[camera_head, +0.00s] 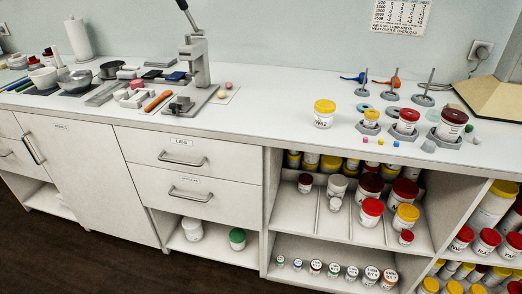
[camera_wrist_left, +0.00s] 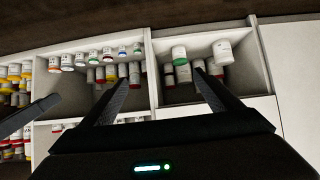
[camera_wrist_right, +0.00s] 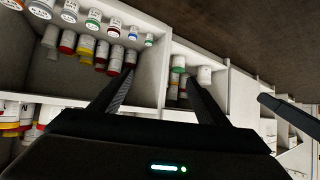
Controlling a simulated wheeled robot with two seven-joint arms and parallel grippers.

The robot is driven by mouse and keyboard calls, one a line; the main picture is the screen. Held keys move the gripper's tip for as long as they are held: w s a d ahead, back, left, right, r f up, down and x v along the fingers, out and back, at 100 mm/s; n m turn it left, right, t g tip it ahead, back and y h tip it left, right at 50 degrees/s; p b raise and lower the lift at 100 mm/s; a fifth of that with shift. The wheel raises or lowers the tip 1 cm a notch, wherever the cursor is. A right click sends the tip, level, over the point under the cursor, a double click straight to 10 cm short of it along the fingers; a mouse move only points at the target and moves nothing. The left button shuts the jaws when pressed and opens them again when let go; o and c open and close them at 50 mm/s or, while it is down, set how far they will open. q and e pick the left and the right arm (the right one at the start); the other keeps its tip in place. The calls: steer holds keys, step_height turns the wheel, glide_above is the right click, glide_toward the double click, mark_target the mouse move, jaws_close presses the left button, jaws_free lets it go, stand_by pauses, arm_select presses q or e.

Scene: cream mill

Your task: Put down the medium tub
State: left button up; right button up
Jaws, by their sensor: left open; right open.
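A white tub with a yellow lid (camera_head: 324,113) stands upright by itself on the counter, left of three tubs on grey hexagonal bases. Those are a small yellow-lidded tub (camera_head: 370,119), a mid-sized red-lidded tub (camera_head: 406,123) and a larger dark-red-lidded tub (camera_head: 450,126). No label tells me which is the medium tub. My left gripper (camera_wrist_left: 161,77) is open with nothing between its fingers, in front of the lower shelves. My right gripper (camera_wrist_right: 159,74) is also open and empty, facing the shelves. Neither gripper shows in the head view.
Small coloured cubes (camera_head: 380,141) lie near the front edge. Grey stands with rods (camera_head: 425,97) are behind the tubs. A lever press (camera_head: 196,60) stands further left. The counter (camera_head: 275,95) is clear between press and tubs. Open shelves (camera_head: 340,222) below hold several tubs.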

arm_select(q)
steer(key=s+a+f+g+p, duration=0.2)
steer(key=s+f, duration=0.1)
steer(key=s, duration=0.4)
steer(key=s+a+f+g+y+p, duration=0.1)
steer(key=s+a+f+g+p, duration=0.1)
steer(key=s, duration=0.6)
step_height(320, 180, down, 2)
steer(key=shift+a+f+g, duration=0.15)
steer(key=shift+f+g, duration=0.1)
steer(key=shift+g, duration=0.35)
arm_select(e)
steer(key=s+d+f+g, duration=0.2)
steer(key=s+f, duration=0.1)
steer(key=s, duration=0.4)
steer(key=s+d+f+g+h, duration=0.1)
steer(key=s+d+f+g, duration=0.1)
steer(key=s, duration=0.6)
step_height(320, 180, down, 2)
steer(key=shift+d+f+g, duration=0.15)
steer(key=shift+f+g, duration=0.1)
steer(key=shift+g, duration=0.35)
arm_select(q)
steer(key=shift+s, duration=0.1)
